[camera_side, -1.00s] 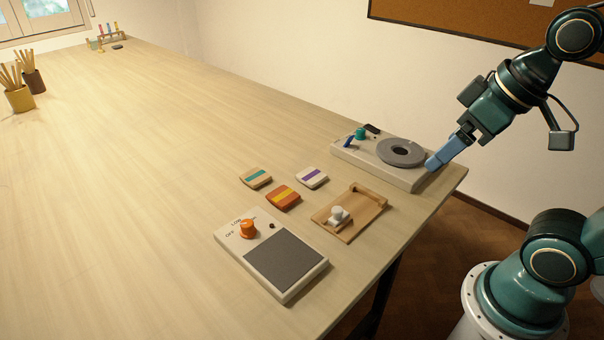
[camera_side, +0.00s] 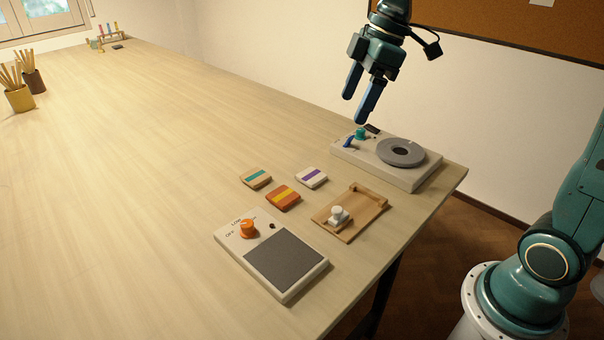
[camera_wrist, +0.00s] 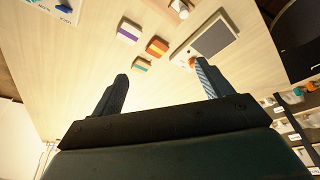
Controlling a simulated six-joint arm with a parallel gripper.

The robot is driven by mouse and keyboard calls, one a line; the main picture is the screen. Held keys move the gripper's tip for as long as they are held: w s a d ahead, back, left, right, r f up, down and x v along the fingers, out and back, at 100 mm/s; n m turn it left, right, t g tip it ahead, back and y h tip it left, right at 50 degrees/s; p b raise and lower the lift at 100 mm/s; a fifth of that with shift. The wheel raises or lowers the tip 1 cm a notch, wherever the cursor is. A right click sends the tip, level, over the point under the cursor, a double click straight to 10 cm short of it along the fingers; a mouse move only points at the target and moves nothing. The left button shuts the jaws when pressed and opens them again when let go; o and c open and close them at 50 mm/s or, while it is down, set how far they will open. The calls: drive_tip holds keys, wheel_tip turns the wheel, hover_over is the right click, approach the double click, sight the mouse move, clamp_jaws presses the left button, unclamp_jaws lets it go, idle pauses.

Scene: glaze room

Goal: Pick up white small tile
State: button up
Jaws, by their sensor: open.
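The white small tile (camera_side: 312,177) has a purple stripe and lies flat on the table. It also shows in the wrist view (camera_wrist: 130,31), above and between my fingertips. A tan tile with a green stripe (camera_side: 256,178) and an orange tile with a yellow stripe (camera_side: 283,198) lie close beside it. My gripper (camera_side: 356,109) is open and empty in the side view, fingers pointing down, well above the table and up and right of the white tile. Its two fingers also show in the wrist view (camera_wrist: 160,79).
A device with a grey disc (camera_side: 376,157) stands behind the tiles, below my gripper. A wooden tray (camera_side: 357,226) with a white knob and a hotplate-like box (camera_side: 283,262) with an orange dial lie in front. Cups of sticks (camera_side: 20,98) stand far left.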

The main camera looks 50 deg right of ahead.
drive_tip(key=w+d+f+n+g+y, duration=0.2)
drive_tip(key=w+d+f+n, duration=0.5)
drive_tip(key=w, duration=0.4)
wheel_tip(320, 180, down, 2)
drive_tip(key=shift+w+n, duration=0.15)
drive_tip(key=shift+n, duration=0.35)
hover_over(312, 174)
drive_tip(key=d, duration=0.3)
drive_tip(key=shift+a+f, duration=0.15)
drive_tip(key=shift+f, duration=1.85)
drive_tip(key=shift+a+f, duration=0.1)
drive_tip(key=shift+f, duration=1.9)
drive_tip(key=shift+x, duration=2.6)
drive_tip(key=shift+d, duration=0.1)
